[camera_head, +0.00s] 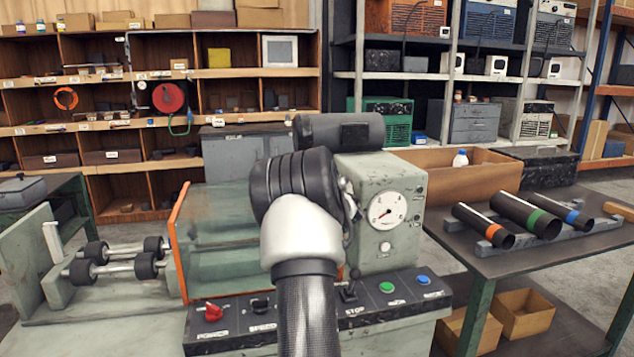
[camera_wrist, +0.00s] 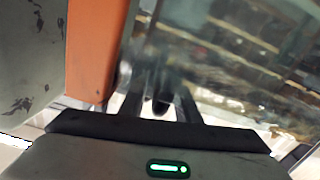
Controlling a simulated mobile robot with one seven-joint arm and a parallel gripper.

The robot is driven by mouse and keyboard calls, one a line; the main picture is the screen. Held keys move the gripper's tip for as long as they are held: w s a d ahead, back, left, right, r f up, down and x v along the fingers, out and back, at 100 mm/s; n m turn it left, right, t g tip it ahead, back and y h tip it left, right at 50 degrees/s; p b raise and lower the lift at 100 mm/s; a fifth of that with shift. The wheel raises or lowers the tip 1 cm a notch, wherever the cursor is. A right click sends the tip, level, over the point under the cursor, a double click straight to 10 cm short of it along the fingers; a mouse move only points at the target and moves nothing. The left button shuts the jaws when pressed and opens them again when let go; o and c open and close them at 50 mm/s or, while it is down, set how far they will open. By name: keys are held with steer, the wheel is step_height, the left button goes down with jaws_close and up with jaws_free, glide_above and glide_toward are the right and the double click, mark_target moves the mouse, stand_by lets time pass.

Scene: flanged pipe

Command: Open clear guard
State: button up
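The clear guard (camera_head: 222,232) is an upright see-through greenish panel with an orange edge strip (camera_head: 177,243) on its left, on the grey-green machine. In the wrist view the orange strip (camera_wrist: 94,45) stands left of my fingers and the clear panel (camera_wrist: 225,75) fills the right. My gripper (camera_wrist: 160,82) points toward the panel beside the strip. Its two dark fingers have a gap between them, with a blurred dark thing in it; I cannot tell whether they touch it. In the head view my own arm hides the gripper and part of the guard.
Black rollers (camera_head: 97,252) on metal shafts lie left of the guard. A control panel (camera_head: 375,297) with a red knob (camera_head: 213,311) and coloured buttons runs along the front. A gauge (camera_head: 387,210) is on the machine's right housing. A table (camera_head: 490,262) with dark banded pipes (camera_head: 524,215) stands right.

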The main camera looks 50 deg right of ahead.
steer(key=v, duration=1.7)
steer(key=shift+a, duration=0.2)
steer(key=shift+s, duration=0.1)
